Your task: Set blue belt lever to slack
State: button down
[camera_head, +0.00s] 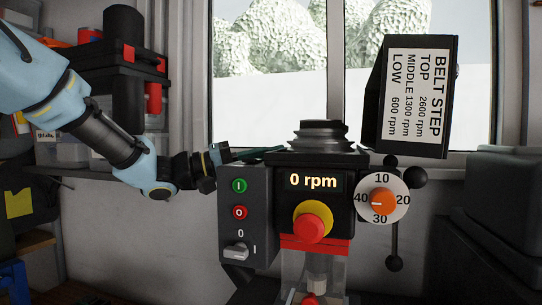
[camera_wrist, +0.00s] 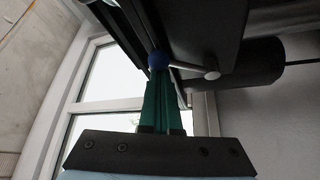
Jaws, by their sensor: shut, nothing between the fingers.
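The blue belt lever shows in the wrist view as a round blue knob (camera_wrist: 157,60) on a pale metal rod that runs right to a hub (camera_wrist: 212,74) under the dark machine head. My gripper (camera_wrist: 164,76) has green fingers, close together with nothing held. Their tips are at the knob in the picture; I cannot tell whether they touch it. In the head view my gripper (camera_head: 273,150) reaches in from the left behind the control box of the drill press. The blue knob is hidden there, so the lever's setting cannot be read.
The drill press shows a 0 rpm display (camera_head: 313,181), a red stop button (camera_head: 309,228) and an orange dial (camera_head: 383,202). The raised belt cover (camera_head: 418,95) stands right of the stepped pulley (camera_head: 322,134). A dark motor cylinder (camera_wrist: 252,62) is close right of the lever.

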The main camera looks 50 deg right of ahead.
jog(key=shift+a+f+m+b, duration=0.15)
jog(key=shift+f+m+b, duration=0.15)
jog(key=shift+b, duration=0.8)
notch_tip(320, 180, down, 6)
jog(key=a+m+g+y+b, duration=0.1)
jog(key=m+b, duration=0.3)
jog(key=b, duration=0.8)
jog(key=a+m+g+y+b, duration=0.1)
jog(key=m+g+b, duration=0.2)
jog(key=b, duration=0.9)
jog(key=s+m+g+y+b, duration=0.1)
jog(key=m+g+y+b, duration=0.1)
jog(key=m+b, duration=0.5)
jog(key=g+b, duration=0.1)
jog(key=b, duration=0.4)
jog(key=shift+a, duration=0.4)
jog(key=shift+b, duration=0.7)
notch_tip(320, 180, up, 4)
jog(key=p, duration=0.2)
jog(key=d+b+v, duration=0.1)
jog(key=b+v, duration=0.1)
jog(key=v, duration=0.8)
jog(key=shift+w+f, duration=0.2)
jog(key=shift+w, duration=0.35)
